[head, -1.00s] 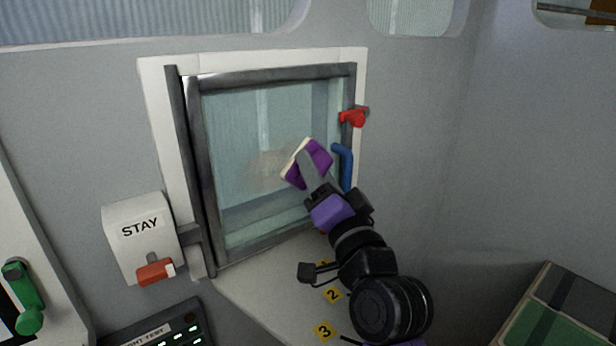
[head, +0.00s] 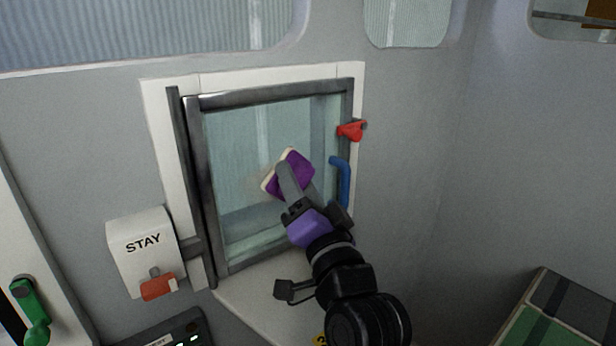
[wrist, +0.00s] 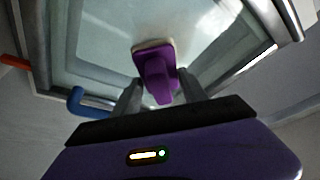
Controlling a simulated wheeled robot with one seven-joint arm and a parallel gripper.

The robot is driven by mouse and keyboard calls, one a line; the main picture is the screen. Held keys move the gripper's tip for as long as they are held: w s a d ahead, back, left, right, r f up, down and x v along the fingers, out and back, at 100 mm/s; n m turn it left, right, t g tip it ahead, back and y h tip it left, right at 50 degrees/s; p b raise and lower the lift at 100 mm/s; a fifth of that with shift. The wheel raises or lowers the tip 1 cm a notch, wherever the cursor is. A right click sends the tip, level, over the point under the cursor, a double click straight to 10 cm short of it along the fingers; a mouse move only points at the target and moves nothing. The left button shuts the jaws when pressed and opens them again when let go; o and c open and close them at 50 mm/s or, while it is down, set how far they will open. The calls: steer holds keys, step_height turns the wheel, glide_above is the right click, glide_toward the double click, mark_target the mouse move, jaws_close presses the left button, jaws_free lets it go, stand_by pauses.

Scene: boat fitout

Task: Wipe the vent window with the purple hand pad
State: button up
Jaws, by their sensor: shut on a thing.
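The vent window (head: 235,135) is a glass pane in a dark metal frame, set in a white surround on the grey wall. A faint brownish smudge shows on the glass just left of the pad. The purple hand pad (head: 297,174) has a pale wiping face turned to the glass; it looks to be at or very near the pane, contact cannot be told. My gripper (head: 288,188) is shut on the pad's purple grip. In the wrist view the pad (wrist: 154,72) sits between my two fingers (wrist: 157,92), with the pane (wrist: 100,35) behind it.
A red catch (head: 351,130) and a blue handle (head: 341,182) are at the frame's right side. A white STAY box (head: 143,250) is at lower left, with a green lever (head: 30,310) beyond. A green-topped case (head: 550,325) stands at lower right.

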steer(key=shift+s+a, duration=0.6)
steer(key=shift+a, duration=0.35)
steer(key=shift+s+a, duration=0.55)
steer(key=shift+a, duration=0.4)
steer(key=shift+s+a+b, duration=0.5)
steer(key=shift+s+a, duration=0.1)
steer(key=shift+a, duration=0.2)
steer(key=shift+s+a+b, duration=0.45)
steer(key=shift+s+a, duration=0.1)
steer(key=shift+a, duration=0.25)
steer(key=shift+s+a+r+p, duration=0.1)
steer(key=shift+a+r+p, duration=0.1)
steer(key=shift+r+p, duration=0.55)
steer(key=shift+c, duration=0.6)
steer(key=shift+w+d+r+p, duration=0.1)
steer(key=shift+w+d+p, duration=0.1)
steer(key=shift+w+d, duration=0.6)
steer(key=shift+w+d+f+p, duration=0.1)
steer(key=shift+w+d+p, duration=0.25)
steer(key=shift+d, duration=0.7)
steer(key=shift+w+d+r+p, duration=0.1)
steer(key=shift+w+d, duration=0.55)
steer(key=shift+d, duration=0.3)
steer(key=shift+w+d, duration=0.55)
steer(key=shift+d, duration=0.25)
steer(key=shift+w+d, duration=0.55)
steer(key=shift+d, duration=0.3)
steer(key=shift+w+d, duration=0.55)
steer(key=shift+d, duration=0.25)
